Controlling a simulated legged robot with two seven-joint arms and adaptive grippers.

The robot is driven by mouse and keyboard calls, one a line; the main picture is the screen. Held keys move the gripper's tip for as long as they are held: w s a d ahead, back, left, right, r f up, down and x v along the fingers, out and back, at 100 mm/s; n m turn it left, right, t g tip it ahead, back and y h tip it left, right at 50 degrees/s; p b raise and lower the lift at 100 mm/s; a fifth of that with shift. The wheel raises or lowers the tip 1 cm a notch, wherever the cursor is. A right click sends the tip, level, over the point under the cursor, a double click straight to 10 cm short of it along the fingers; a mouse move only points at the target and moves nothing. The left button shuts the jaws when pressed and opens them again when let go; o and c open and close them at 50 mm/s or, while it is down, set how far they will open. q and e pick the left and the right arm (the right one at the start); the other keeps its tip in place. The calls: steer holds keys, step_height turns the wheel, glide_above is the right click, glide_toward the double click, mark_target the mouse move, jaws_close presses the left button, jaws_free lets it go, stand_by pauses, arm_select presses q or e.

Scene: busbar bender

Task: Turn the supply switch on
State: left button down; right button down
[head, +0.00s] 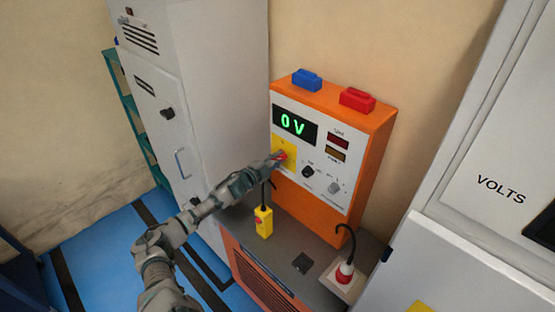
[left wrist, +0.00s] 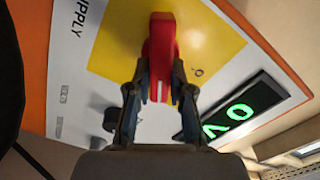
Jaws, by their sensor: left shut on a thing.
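The supply switch is a red handle on a yellow plate (head: 290,157) on the front of an orange and white box (head: 338,200). In the left wrist view the red switch handle (left wrist: 160,48) stands out over the yellow plate (left wrist: 205,40), beside the word SUPPLY. My left gripper (head: 278,159) is at the switch, and in the left wrist view its two fingers (left wrist: 160,92) are shut on the red handle, one on each side. The green display (head: 295,125) reads 0 V. My right gripper is not in view.
A blue block (head: 307,80) and a red block (head: 357,99) sit on top of the box. A yellow pendant (head: 264,222) and a red-and-white plug (head: 345,272) are below it. Grey cabinets stand left (head: 205,90) and right (head: 470,255).

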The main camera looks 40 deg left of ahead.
arm_select(q)
steer(key=m, duration=0.2)
steer(key=f+m+b, duration=0.1)
steer(key=m, duration=0.2)
steer(key=shift+s+d+f+m, duration=0.1)
steer(key=shift+f+m, duration=0.2)
steer(key=shift+m, duration=0.1)
stand_by(0.4)
steer(key=c, duration=1)
jaws_free()
steer(key=shift+c, duration=0.2)
steer(key=shift+a+r, duration=0.15)
steer(key=shift+a, duration=0.05)
steer(key=s+a, duration=0.1)
steer(key=s, duration=1)
steer(key=shift+s, duration=0.4)
steer(key=shift+a, duration=0.1)
